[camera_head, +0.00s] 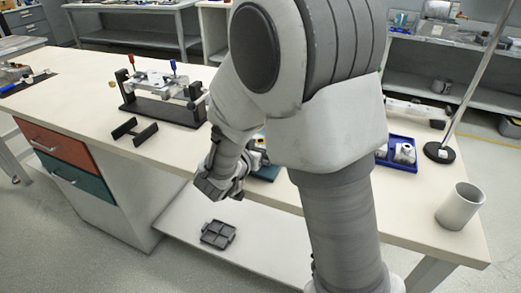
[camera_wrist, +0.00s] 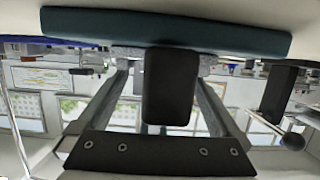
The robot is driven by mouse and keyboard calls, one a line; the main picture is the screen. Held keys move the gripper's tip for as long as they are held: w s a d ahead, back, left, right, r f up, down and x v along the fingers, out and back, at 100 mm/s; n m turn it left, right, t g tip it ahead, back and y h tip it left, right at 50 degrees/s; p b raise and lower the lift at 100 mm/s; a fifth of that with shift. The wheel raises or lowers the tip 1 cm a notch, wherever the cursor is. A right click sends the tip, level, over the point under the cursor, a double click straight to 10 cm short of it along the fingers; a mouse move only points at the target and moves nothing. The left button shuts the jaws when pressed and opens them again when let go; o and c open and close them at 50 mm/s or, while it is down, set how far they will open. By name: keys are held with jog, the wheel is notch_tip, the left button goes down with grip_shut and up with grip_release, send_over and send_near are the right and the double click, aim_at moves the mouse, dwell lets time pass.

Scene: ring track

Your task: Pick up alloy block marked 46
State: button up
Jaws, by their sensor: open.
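My gripper (camera_head: 220,187) is at the front edge of the bench, low and left of my arm in the head view. In the wrist view my gripper (camera_wrist: 166,62) has its two fingers apart, with no block visible between them. A dark rounded shape covers the middle there. A teal tray (camera_head: 267,173) lies beside my gripper on the bench, partly hidden by my arm; a small metallic piece shows above it. A metallic block (camera_head: 404,153) sits in a blue tray (camera_head: 401,166) right of my arm. I cannot read the number 46 on anything.
A black fixture (camera_head: 165,108) and a black bracket (camera_head: 134,131) stand on the left of the bench. A grey cup (camera_head: 459,208) and a round stand base (camera_head: 439,152) are at the right. A grey divided tray (camera_head: 218,234) lies on the lower shelf (camera_head: 265,255).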

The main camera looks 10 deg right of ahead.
aim_at(263, 142)
grip_shut()
dwell(0.5)
jog(key=shift+r, duration=0.15)
jog(key=r+p, duration=0.2)
jog(key=r, duration=0.1)
jog(key=s+r+p, duration=0.1)
jog(key=r, duration=0.1)
jog(key=shift+d, duration=0.25)
jog(key=s+d+r+b, duration=0.3)
jog(key=s+d+r, duration=0.1)
jog(key=s, duration=0.5)
jog(key=shift+s+r, duration=0.35)
jog(key=shift+r, duration=0.45)
